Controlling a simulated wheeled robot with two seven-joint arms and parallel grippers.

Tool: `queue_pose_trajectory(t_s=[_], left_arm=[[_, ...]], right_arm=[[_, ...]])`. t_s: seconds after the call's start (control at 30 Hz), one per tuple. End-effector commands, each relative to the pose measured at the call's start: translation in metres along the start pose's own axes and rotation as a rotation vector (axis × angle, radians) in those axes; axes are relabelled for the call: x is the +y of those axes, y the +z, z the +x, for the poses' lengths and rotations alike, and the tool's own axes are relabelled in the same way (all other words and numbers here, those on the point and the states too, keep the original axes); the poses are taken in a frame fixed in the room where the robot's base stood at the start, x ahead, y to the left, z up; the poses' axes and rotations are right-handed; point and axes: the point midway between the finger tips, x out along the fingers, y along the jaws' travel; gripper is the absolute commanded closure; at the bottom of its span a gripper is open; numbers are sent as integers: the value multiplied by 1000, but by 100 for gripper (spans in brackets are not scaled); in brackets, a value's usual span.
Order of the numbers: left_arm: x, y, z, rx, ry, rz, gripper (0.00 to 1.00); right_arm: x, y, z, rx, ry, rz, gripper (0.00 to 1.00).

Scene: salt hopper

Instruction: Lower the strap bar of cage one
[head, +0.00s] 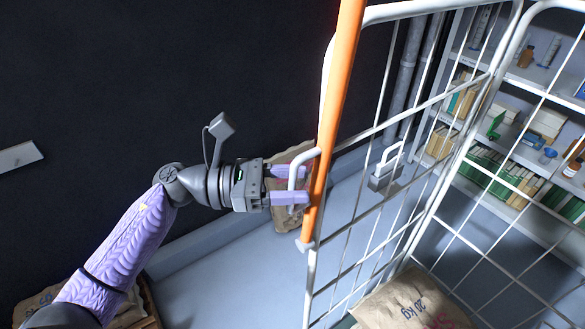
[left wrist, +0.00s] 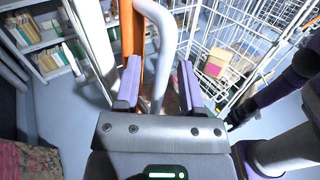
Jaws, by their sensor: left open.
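The strap bar (head: 338,110) is an orange bar that stands upright, slightly tilted, along the edge of the white wire cage (head: 385,125). A white loop handle (head: 294,171) sticks out to the left near its lower end. My left gripper (head: 300,184) is open at this handle, with its purple fingers pointing right. In the left wrist view the handle (left wrist: 162,50) passes between the two spread fingers (left wrist: 158,86), with a gap visible to the right one. The orange bar (left wrist: 133,40) shows behind the left finger.
A paper sack marked 20 kg (head: 405,300) lies inside the cage at the bottom. Another brown sack (head: 283,215) stands behind my left gripper. Shelves (head: 490,150) with boxes and bottles stand at the right. Pale floor (head: 230,275) is clear below my left gripper.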

Motion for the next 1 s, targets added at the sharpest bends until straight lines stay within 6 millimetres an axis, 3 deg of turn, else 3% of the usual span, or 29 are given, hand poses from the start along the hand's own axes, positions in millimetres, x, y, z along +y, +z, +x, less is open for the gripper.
queue_pose_trajectory(t_s=[0.23,0.47,0.5,1.0], left_arm=[[0,-1,2,0,1,-1,50],[0,-1,2,0,1,-2,98],[0,-1,1,-1,1,-2,100],[0,0,1,-1,1,-2,100]], right_arm=[[0,-1,0,2,0,1,41],[-3,-2,0,5,-5,3,41],[-4,-2,0,5,-5,3,41],[-4,-3,0,6,-6,3,41]])
